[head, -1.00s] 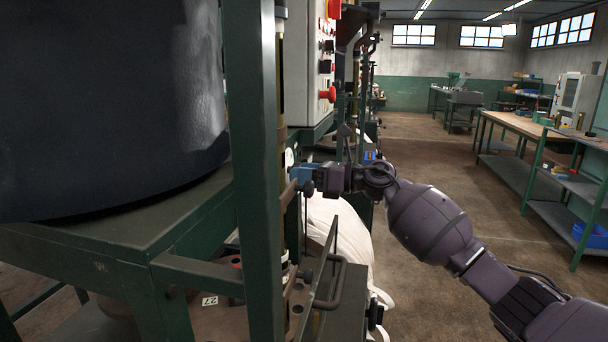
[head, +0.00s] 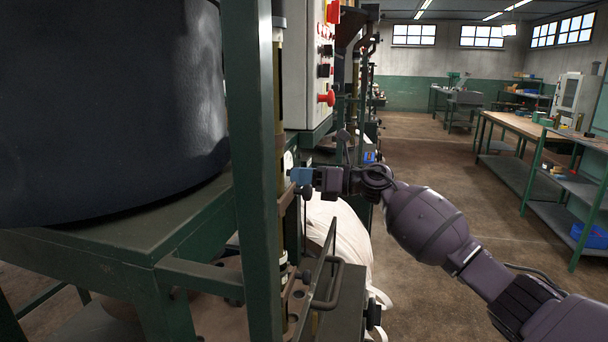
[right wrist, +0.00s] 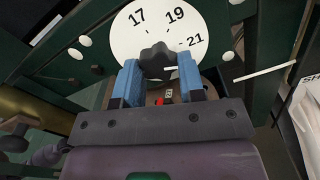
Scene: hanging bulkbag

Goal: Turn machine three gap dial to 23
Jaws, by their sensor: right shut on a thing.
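The gap dial is a white disc (right wrist: 150,30) with the numbers 17, 19 and 21 showing in the right wrist view. A dark lobed knob (right wrist: 157,57) sits at its lower part, with a short white mark on it pointing right. My right gripper (right wrist: 160,72), with blue finger pads, is shut on this knob, one pad on each side. In the head view my right gripper (head: 296,176) reaches the machine's front, beside the small white edge of the dial (head: 288,160). My left gripper is not in view.
A green post (head: 258,150) and a large dark drum (head: 110,100) fill the left of the head view. A control box with a red button (head: 327,98) is above my gripper. A white bag (head: 340,225) hangs below. Open floor (head: 440,170) lies to the right.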

